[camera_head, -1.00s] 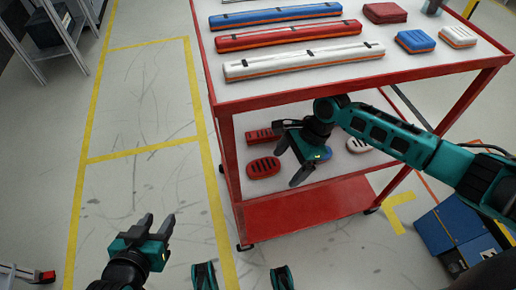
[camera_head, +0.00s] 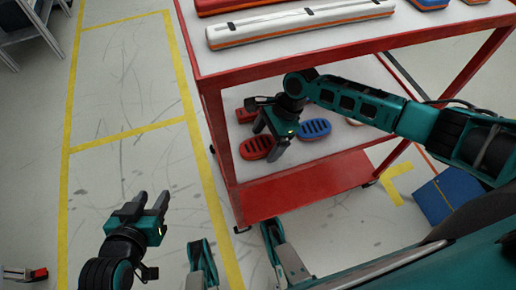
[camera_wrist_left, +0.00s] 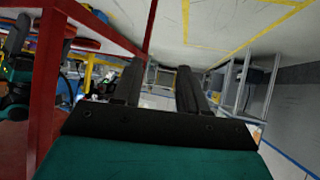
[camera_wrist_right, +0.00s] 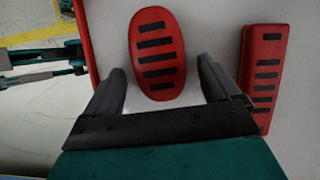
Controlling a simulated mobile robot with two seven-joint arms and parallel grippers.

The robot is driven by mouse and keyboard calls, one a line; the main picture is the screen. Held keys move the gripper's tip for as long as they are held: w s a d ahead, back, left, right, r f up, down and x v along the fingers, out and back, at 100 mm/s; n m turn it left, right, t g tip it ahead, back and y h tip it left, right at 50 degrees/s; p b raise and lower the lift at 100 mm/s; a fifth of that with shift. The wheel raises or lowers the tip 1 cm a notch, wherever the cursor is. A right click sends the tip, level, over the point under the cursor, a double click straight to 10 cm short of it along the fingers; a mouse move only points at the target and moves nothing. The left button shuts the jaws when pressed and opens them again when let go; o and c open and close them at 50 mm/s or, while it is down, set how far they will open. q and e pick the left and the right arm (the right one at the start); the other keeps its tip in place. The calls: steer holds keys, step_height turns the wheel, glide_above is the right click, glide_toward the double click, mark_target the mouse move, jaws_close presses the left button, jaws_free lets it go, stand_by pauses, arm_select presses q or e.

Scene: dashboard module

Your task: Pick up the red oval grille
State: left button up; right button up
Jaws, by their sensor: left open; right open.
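The red oval grille (camera_head: 256,147) lies on the middle shelf of the red cart, near its left edge. In the right wrist view the red oval grille (camera_wrist_right: 157,54) shows dark slots and sits between and just beyond my fingers. My right gripper (camera_head: 270,138) is open and empty, close beside the grille; in the right wrist view its fingertips (camera_wrist_right: 160,80) are apart, one on each side of the grille's near end. My left gripper (camera_head: 152,200) is open and empty, over the floor left of the cart; it also shows in the left wrist view (camera_wrist_left: 160,80).
A red rectangular grille (camera_wrist_right: 265,70) lies right of the oval one in the right wrist view. A blue oval grille (camera_head: 314,129) is on the same shelf. The cart's top shelf (camera_head: 300,55) overhangs this shelf, and a red post (camera_head: 220,140) stands at its left corner.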

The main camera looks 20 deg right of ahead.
steer(key=c, duration=1.2)
steer(key=shift+r, duration=0.1)
